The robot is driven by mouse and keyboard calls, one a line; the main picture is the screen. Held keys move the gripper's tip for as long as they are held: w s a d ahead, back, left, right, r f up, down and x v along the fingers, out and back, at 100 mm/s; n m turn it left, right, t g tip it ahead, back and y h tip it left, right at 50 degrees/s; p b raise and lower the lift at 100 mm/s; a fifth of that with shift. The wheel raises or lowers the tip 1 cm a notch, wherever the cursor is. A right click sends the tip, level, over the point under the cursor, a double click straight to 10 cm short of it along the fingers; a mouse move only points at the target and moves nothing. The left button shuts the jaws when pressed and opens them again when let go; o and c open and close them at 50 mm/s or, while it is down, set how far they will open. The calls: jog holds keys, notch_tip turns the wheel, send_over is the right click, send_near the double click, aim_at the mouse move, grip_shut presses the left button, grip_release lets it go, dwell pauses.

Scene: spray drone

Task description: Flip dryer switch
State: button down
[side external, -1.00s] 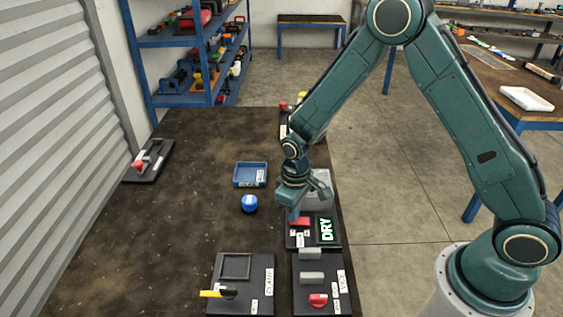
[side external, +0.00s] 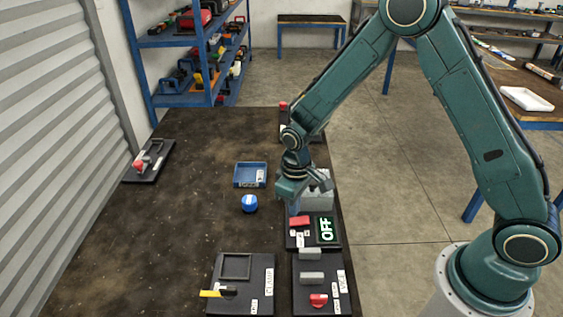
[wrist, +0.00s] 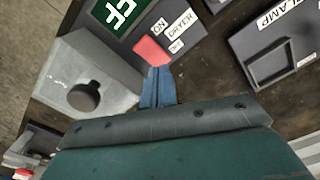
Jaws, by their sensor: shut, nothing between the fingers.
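The dryer is a dark panel with a red switch (side external: 299,221) and a small display (side external: 326,229) that reads OFF in green-white letters. In the wrist view the red switch (wrist: 150,51) sits right at the tip of my gripper (wrist: 156,75), beside labels with ON and DRYER on them. Whether the fingertips touch the switch I cannot tell. My gripper (side external: 294,208) is shut and empty, pointing down just behind the switch in the side view. A grey block (wrist: 85,80) with a round dark hole stands beside the switch.
A clamp panel (side external: 261,270) with a yellow-black lever and a vice panel (side external: 318,284) with a red knob lie at the near edge. A blue tray (side external: 250,175) and blue round object (side external: 249,204) lie left of my gripper.

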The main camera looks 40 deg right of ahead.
notch_tip(320, 180, up, 4)
jog(key=shift+r, duration=0.15)
dwell(0.6)
notch_tip(320, 180, up, 10)
jog(key=r+t, duration=0.1)
jog(key=t, duration=0.1)
send_over(294, 220)
jog(key=s+d, duration=0.2)
jog(key=s, duration=0.2)
jog(key=s+d+r+m, duration=0.2)
jog(key=s+r, duration=0.4)
jog(key=r, duration=0.1)
jog(key=s+d+r+t, duration=0.1)
jog(key=s+r, duration=0.1)
jog(key=s, duration=0.4)
jog(key=s+d+r+m+t, duration=0.1)
jog(key=s+r+t, duration=0.1)
jog(key=s, duration=0.5)
jog(key=shift+s+d+r+t, duration=0.25)
jog(key=shift+s+r+t, duration=0.05)
jog(key=shift+r, duration=0.35)
